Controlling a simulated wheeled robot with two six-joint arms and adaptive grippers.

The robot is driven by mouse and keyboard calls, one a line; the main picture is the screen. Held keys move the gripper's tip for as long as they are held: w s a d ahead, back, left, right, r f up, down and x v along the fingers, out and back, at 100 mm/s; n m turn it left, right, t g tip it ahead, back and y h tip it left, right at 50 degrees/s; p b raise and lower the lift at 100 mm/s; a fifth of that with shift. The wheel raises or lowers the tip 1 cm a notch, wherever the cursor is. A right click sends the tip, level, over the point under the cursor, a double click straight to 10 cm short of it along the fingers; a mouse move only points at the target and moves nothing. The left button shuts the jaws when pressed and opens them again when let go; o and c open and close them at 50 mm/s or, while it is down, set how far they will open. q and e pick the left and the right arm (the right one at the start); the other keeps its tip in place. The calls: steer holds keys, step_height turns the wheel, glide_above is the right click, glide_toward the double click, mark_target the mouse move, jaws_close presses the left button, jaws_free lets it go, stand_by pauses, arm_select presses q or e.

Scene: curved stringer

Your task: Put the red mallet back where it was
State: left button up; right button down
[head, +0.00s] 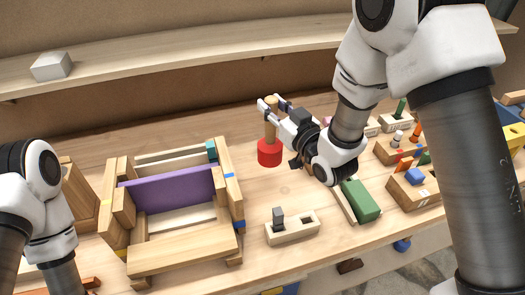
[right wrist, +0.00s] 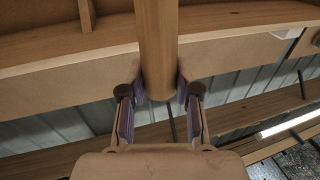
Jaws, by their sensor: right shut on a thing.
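The red mallet shows in the head view with its red head (head: 270,152) down and its wooden handle (head: 270,122) upright. My right gripper (head: 270,104) is shut on the upper part of the handle. In the right wrist view, the handle (right wrist: 157,45) stands between the two fingers of the same gripper (right wrist: 159,85). The mallet's head is low over the back of the wooden bench (head: 310,225); I cannot tell whether it touches the top. My left arm is at the left edge, and its gripper is out of view.
A wooden frame with a purple board (head: 172,190) stands left of the mallet. A small slotted wooden block (head: 291,228) lies in front. A green block (head: 360,200) and several small holders are at the right. A shelf (head: 180,62) with a white box (head: 51,66) runs behind.

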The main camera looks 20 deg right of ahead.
mark_target(273, 134)
steer(key=f, duration=0.1)
steer(key=s+f, duration=0.1)
steer(key=shift+f, duration=0.4)
steer(key=f, duration=0.2)
steer(key=w+f+p, duration=0.1)
steer(key=f, duration=0.1)
steer(key=shift+a+f, duration=0.2)
steer(key=shift+f, duration=0.25)
steer(key=shift+s+d, duration=0.1)
steer(key=shift+s, duration=0.15)
steer(key=c, duration=0.8)
jaws_free()
steer(key=shift+w+f, duration=0.1)
steer(key=shift+w, duration=0.05)
arm_select(q)
steer(key=shift+s+r, duration=0.15)
steer(key=shift+r, duration=0.3)
steer(key=shift+r, duration=0.1)
